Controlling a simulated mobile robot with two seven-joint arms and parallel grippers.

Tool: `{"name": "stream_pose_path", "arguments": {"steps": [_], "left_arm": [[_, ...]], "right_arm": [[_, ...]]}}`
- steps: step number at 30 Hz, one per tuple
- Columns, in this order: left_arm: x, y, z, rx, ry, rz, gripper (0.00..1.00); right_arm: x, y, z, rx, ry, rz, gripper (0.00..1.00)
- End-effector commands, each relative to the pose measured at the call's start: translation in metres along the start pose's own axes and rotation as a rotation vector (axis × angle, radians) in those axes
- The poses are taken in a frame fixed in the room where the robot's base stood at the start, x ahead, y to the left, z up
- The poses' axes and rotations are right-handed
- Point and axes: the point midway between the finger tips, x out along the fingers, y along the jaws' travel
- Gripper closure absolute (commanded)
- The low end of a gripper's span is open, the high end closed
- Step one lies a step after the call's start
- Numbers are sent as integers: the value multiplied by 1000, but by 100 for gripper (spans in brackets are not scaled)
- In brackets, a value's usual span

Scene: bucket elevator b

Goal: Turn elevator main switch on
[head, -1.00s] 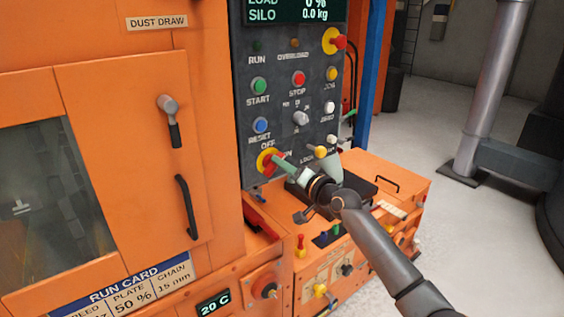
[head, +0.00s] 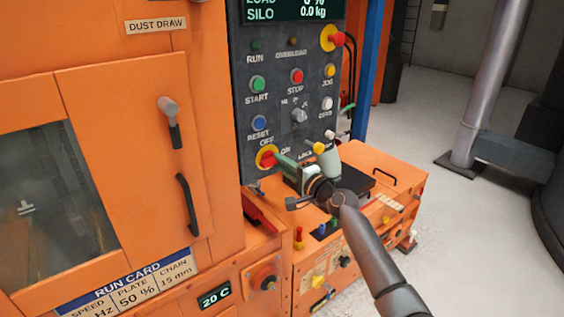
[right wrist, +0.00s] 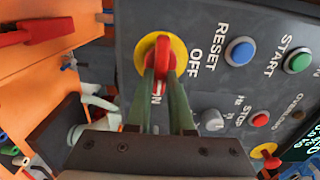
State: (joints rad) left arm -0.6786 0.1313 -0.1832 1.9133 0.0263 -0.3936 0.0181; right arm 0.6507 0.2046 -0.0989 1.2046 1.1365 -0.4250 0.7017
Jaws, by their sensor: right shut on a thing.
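The main switch is a red handle on a round yellow plate (head: 266,157), low on the dark control panel (head: 296,75), with OFF above it and ON to its right. In the right wrist view the red handle (right wrist: 163,52) runs from the yellow plate toward the ON label, which is partly covered. My right gripper (head: 281,161) reaches in from the right at the switch. Its two greenish fingers are shut on the handle, one on each side, in the wrist view (right wrist: 162,78). My left gripper is not in view.
Green START (head: 258,84), red STOP (head: 296,77) and blue RESET (head: 260,123) buttons sit above. A red and yellow knob (head: 332,38) is at the panel's upper right. The orange cabinet (head: 120,110) stands left; an orange box (head: 385,170) lies below right. Open floor is at right.

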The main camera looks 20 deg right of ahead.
Motion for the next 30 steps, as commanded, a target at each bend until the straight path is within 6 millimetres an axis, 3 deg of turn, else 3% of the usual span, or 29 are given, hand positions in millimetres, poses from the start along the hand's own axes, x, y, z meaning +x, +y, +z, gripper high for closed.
{"name": "stream_pose_path", "arguments": {"steps": [16, 17, 24, 30], "left_arm": [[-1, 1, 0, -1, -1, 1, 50], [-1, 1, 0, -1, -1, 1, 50], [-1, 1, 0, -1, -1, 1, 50], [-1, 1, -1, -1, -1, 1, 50]], "right_arm": [[0, 0, 0, 29, 1, -1, 100], [0, 0, 0, 29, 1, -1, 79], [0, 0, 0, 26, 1, 0, 52], [0, 0, 0, 25, 0, 0, 50]]}}
